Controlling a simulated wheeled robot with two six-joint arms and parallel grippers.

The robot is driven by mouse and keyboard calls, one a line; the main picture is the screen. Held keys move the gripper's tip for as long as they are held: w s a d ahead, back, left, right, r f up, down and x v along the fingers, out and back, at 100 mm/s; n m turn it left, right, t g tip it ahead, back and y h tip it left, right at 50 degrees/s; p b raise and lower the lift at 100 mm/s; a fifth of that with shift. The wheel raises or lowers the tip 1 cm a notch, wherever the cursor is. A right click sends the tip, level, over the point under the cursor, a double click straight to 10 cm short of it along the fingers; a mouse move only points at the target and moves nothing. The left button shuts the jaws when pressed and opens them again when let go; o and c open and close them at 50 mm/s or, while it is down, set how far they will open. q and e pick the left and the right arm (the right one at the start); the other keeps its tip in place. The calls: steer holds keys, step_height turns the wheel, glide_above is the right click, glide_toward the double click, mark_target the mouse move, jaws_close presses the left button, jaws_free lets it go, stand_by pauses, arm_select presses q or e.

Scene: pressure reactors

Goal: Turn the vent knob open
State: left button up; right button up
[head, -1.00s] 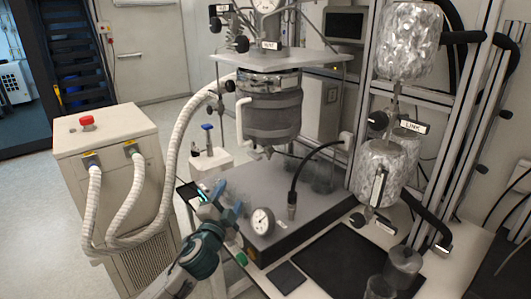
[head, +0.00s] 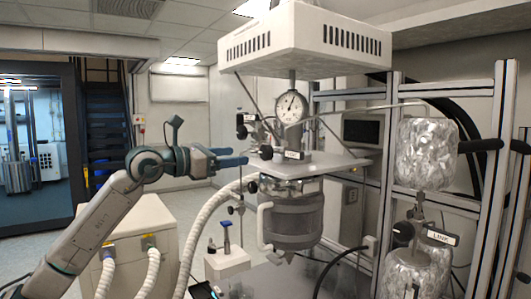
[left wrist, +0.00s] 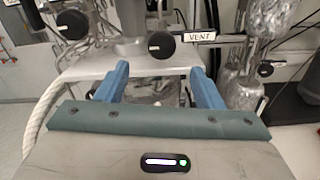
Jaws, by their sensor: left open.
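The vent knob (head: 266,152) is a round black knob at the left end of the white VENT label (head: 294,155), above the reactor's top plate. In the left wrist view the vent knob (left wrist: 161,44) faces me, with its VENT label (left wrist: 199,37) to the right. My left gripper (head: 240,156) is open and empty, left of the knob at about its height in the head view. In the left wrist view its blue fingers (left wrist: 159,72) are spread below the knob, apart from it. My right gripper is not in view.
Other black knobs (head: 242,132) sit up and left of the vent knob. A dial gauge (head: 291,107) stands above the top plate (head: 322,165). The steel vessel (head: 292,215) hangs below. Foil-wrapped vessels (head: 425,152) and a metal frame are at right. Open room lies left.

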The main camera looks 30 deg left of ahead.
mark_target(263, 153)
arm_select(q)
steer(key=p+x, duration=0.6)
steer(key=x, duration=0.3)
steer(key=shift+w+d+r+p, duration=0.15)
steer(key=shift+d+p, duration=0.05)
steer(key=shift+p, duration=0.1)
steer(key=shift+w+d, duration=0.25)
steer(key=shift+w, duration=0.3)
steer(key=c, duration=1)
